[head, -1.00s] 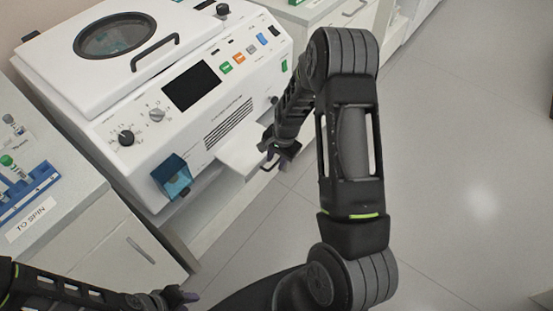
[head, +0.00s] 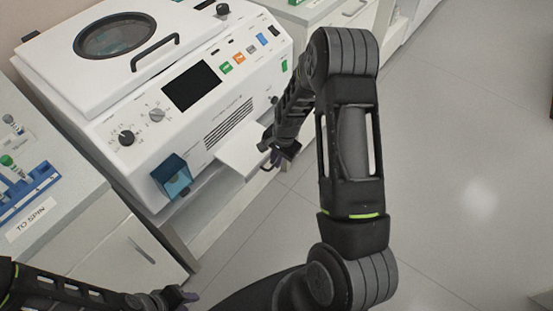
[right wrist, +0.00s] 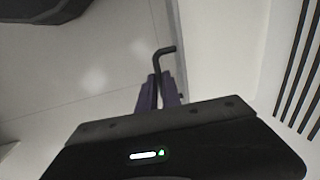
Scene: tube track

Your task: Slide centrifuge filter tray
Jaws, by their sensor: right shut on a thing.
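The white filter tray (head: 243,150) sticks out of the lower front of the white centrifuge (head: 185,105). A thin dark handle (head: 268,167) is at its outer edge. My right gripper (head: 277,157) is at this edge, with its wrist partly covering the tray's right end. In the right wrist view, the purple fingertips (right wrist: 160,90) are shut on the black bent handle (right wrist: 165,50), beside the pale tray. My left gripper (head: 188,297) is low in the head view, away from the tray; its finger opening is too small to tell.
A blue translucent box (head: 172,176) is on the centrifuge front, left of the tray. A blue tube rack (head: 25,188) stands on the left counter by a TO SPIN label (head: 32,220). Open floor (head: 450,200) lies to the right.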

